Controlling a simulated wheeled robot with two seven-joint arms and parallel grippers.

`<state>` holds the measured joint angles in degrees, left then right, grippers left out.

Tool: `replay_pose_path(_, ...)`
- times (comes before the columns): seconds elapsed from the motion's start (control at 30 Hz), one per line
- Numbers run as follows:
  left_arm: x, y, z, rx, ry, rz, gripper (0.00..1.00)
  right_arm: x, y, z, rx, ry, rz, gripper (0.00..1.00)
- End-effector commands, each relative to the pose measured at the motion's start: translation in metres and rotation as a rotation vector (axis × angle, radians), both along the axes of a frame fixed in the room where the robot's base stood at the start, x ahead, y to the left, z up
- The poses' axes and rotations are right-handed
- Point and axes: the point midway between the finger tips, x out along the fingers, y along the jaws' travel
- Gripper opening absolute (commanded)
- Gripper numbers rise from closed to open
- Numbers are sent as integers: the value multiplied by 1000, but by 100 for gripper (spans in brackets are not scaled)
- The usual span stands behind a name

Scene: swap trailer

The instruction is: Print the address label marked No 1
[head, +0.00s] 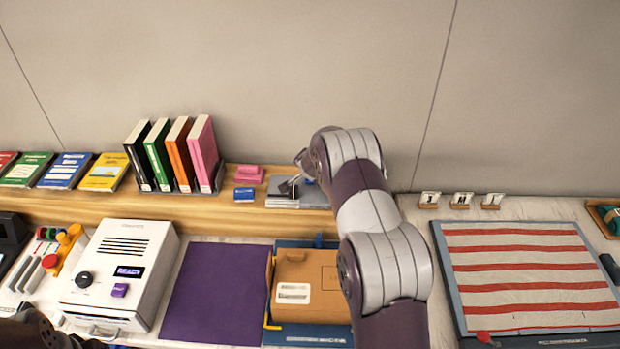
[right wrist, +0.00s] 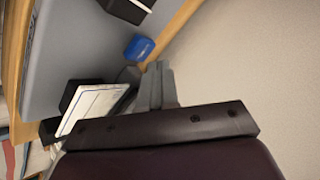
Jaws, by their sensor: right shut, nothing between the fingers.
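A white machine (head: 118,270) stands at the left in the head view, with a black dial (head: 84,279), a lit display that seems to read READY (head: 129,272) and a purple button (head: 119,290). A handle shows low on its front. My right gripper (head: 288,187) is over the grey item on the wooden shelf; its fingers (right wrist: 158,86) are shut and empty in the right wrist view. I cannot tell whether they touch it. A dark part of my left arm shows at the bottom left edge; its fingers are not clear. I cannot make out a label marked No 1.
Upright books (head: 172,155) and flat books (head: 62,170) line the wooden shelf (head: 100,204). A pink block (head: 250,174) and a blue block (head: 244,194) sit near the gripper. A purple mat (head: 215,295), a brown parcel (head: 300,277) and a striped panel (head: 525,270) lie in front.

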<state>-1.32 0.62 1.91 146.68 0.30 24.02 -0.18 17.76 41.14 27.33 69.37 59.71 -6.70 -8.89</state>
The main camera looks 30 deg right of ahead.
Motion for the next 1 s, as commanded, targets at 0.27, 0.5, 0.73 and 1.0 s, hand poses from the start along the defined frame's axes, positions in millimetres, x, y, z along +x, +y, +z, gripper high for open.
replay_pose_path(0.27, 0, 0, 0, 0, 0, 0, 53, 0, 0, 0, 0, 0, 0, 0)
replay_pose_path(0.5, 0, 0, 0, 0, 0, 0, 53, 0, 0, 0, 0, 0, 0, 0)
replay_pose_path(0.73, 0, 0, -6, 0, 0, 0, 53, 0, 0, -7, 0, 0, 0, 0)
replay_pose_path(1.0, 0, 0, -7, 0, 0, 0, 53, 0, 0, -8, 0, 0, 0, 0)
